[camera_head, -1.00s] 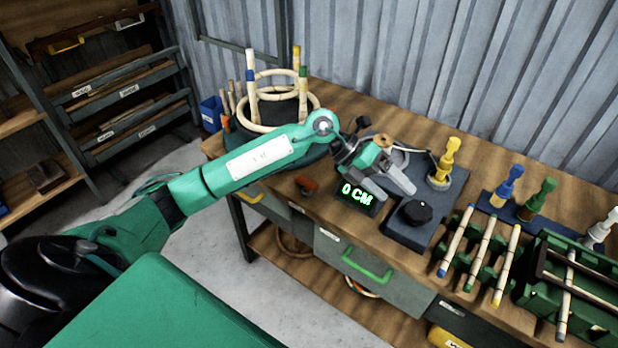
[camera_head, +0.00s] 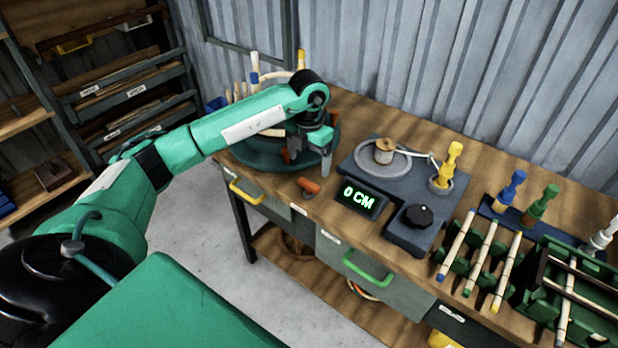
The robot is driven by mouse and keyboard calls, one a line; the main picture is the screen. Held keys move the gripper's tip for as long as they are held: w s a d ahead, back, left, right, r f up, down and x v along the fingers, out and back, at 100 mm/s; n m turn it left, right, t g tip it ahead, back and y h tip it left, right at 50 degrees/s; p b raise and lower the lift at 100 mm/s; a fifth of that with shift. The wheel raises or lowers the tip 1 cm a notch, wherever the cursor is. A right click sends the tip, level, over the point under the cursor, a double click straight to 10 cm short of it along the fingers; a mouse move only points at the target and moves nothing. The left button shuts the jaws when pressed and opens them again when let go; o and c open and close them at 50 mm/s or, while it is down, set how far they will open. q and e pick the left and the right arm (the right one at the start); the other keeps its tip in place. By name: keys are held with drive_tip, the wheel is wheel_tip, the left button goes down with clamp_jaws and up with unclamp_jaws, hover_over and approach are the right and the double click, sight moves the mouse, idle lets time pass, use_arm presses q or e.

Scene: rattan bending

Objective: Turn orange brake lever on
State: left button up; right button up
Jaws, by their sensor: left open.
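A small orange lever (camera_head: 308,186) lies low at the front edge of the wooden bench, just right of the dark green round turntable (camera_head: 255,155). My left gripper (camera_head: 309,164) points down over the right part of the turntable. It is open, with its fingers a little above and behind the orange lever in the picture. I see no contact with the lever. My left arm covers much of the turntable and the rattan hoop frame on it. My right gripper is out of view.
A dark measuring device (camera_head: 400,185) with a "0 CM" display (camera_head: 361,198) stands right of the gripper. A yellow-handled tool (camera_head: 448,163) stands on it. Blue (camera_head: 509,188) and green (camera_head: 540,204) tools and rattan sticks (camera_head: 480,255) are farther right. Drawers are below.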

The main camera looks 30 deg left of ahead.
sight(309, 183)
use_arm(q)
wheel_tip(309, 183, down, 7)
drive_tip(key=shift+p, duration=0.4)
drive_tip(key=shift+f, duration=0.35)
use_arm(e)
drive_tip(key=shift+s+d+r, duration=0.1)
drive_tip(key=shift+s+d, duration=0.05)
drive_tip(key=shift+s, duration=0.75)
use_arm(q)
drive_tip(key=c, duration=1)
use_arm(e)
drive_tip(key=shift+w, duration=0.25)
